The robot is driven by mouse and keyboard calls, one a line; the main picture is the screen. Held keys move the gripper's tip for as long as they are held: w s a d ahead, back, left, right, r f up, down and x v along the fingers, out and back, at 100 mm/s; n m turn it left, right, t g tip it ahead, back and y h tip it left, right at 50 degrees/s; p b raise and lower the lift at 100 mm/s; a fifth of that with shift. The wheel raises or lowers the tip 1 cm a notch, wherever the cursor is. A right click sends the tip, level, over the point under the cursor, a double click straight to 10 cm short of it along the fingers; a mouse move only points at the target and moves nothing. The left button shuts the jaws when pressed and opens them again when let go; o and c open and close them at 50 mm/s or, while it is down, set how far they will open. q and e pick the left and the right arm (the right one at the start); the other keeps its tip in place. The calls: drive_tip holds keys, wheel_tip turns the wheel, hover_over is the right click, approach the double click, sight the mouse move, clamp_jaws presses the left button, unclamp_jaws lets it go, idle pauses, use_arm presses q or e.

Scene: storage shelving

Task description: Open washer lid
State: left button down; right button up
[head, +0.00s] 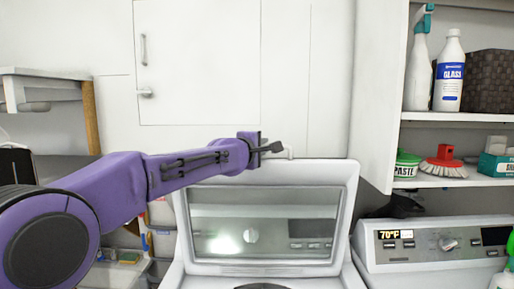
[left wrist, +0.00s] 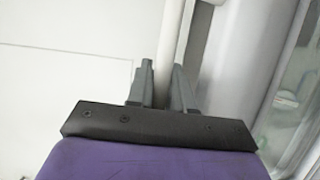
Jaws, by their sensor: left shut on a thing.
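The washer lid (head: 265,215), white-framed with a glass window, stands raised, nearly upright, above the washer (head: 320,283) in the head view. A dark part of the washer's opening shows at the bottom edge. My left gripper (head: 276,148) is at the lid's top edge, reaching in from the left. In the left wrist view my left gripper (left wrist: 161,85) has its grey fingers on both sides of a thin white bar (left wrist: 170,45), shut on it. The bar looks like the lid's handle. My right gripper is in neither view.
A white cabinet (head: 197,60) stands behind the lid. A second machine (head: 435,262) with a control panel is at right, below shelves (head: 460,117) with bottles, a red brush (head: 443,162) and a basket.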

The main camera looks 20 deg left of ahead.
use_arm(q)
drive_tip(key=c, duration=1.4)
unclamp_jaws()
drive_tip(key=shift+s+r, duration=0.1)
drive_tip(key=shift+r, duration=0.05)
drive_tip(key=shift+w+a+f, duration=0.1)
drive_tip(key=shift+w+f, duration=0.1)
drive_tip(key=shift+w, duration=0.1)
drive_tip(key=shift+s+r, duration=0.1)
drive_tip(key=shift+s, duration=0.1)
drive_tip(key=shift+s+b, duration=0.25)
drive_tip(key=shift+b, duration=0.15)
drive_tip(key=s+a+p, duration=0.1)
drive_tip(key=s+p, duration=0.7)
drive_tip(key=s, duration=0.2)
drive_tip(key=shift+r, duration=0.3)
